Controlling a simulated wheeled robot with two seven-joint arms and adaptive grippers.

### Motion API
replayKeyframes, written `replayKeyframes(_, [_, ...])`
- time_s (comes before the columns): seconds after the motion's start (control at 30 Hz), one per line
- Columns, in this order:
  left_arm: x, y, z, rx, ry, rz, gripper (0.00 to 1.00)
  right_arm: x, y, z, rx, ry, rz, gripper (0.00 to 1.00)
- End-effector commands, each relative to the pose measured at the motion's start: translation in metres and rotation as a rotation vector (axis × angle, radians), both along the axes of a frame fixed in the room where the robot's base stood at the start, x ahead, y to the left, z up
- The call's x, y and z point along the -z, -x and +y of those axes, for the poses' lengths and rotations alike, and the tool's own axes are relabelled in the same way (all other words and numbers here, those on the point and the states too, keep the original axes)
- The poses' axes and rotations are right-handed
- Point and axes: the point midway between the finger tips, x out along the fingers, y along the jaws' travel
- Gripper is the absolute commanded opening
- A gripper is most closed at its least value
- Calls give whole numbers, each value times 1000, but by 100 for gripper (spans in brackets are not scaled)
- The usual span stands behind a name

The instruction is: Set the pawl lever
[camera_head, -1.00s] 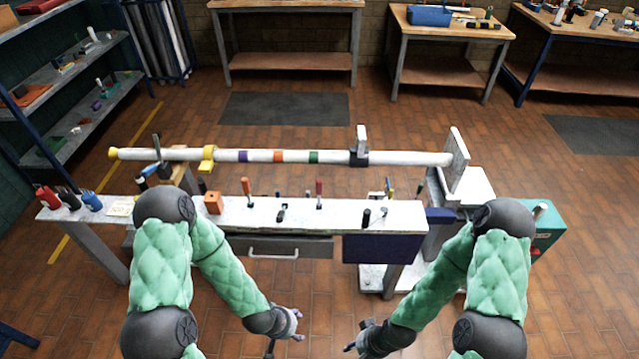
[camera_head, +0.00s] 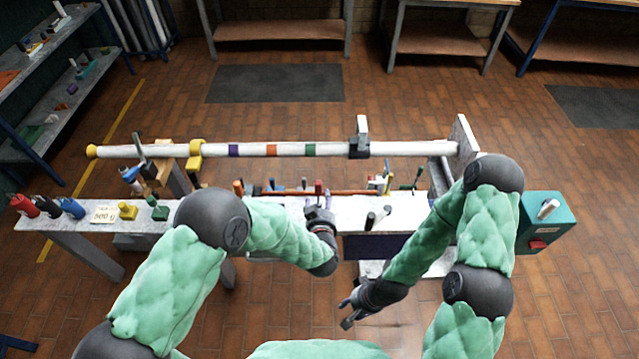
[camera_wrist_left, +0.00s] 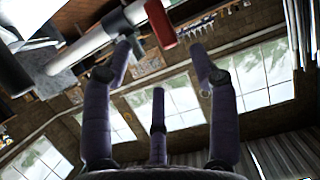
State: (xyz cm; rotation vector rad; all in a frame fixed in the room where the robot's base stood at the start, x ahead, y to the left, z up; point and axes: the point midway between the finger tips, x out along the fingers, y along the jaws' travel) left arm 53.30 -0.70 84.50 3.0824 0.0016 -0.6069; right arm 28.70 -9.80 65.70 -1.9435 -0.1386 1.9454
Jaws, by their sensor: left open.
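I cannot tell for sure which part is the pawl lever. A long white mast (camera_head: 340,149) lies across the back with coloured bands; a dark collar with a pale upright tab (camera_head: 362,128) sits on it. A red-handled upright piece (camera_head: 318,187) stands at the bench, just behind my left gripper (camera_head: 318,211). In the left wrist view, my left gripper (camera_wrist_left: 160,62) has its purple fingers spread and empty; a red handle (camera_wrist_left: 160,22) shows beyond them, apart from the fingers. My right gripper (camera_head: 350,312) is low, in front of the bench; its finger opening is unclear.
The narrow white bench (camera_head: 180,213) carries red, black and blue cylinders at left, a yellow block (camera_head: 127,211) and a green one. A white end plate (camera_head: 463,135) and a teal box (camera_head: 546,222) with a red button are at right.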

Motion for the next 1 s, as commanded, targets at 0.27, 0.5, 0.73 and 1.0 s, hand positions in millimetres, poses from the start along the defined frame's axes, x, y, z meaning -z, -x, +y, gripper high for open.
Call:
replayKeyframes(0.27, [22,-42,2,-3,1,3,60,18,0,0,0,0,0,40])
replayKeyframes(0.5, [35,-76,1,0,1,3,60,29,0,0,0,0,0,40])
replayKeyframes(0.73, [40,-90,1,1,0,3,60,33,0,0,0,0,0,40])
replayKeyframes(1.0, [40,-92,1,1,0,4,60,33,0,0,0,0,0,40])
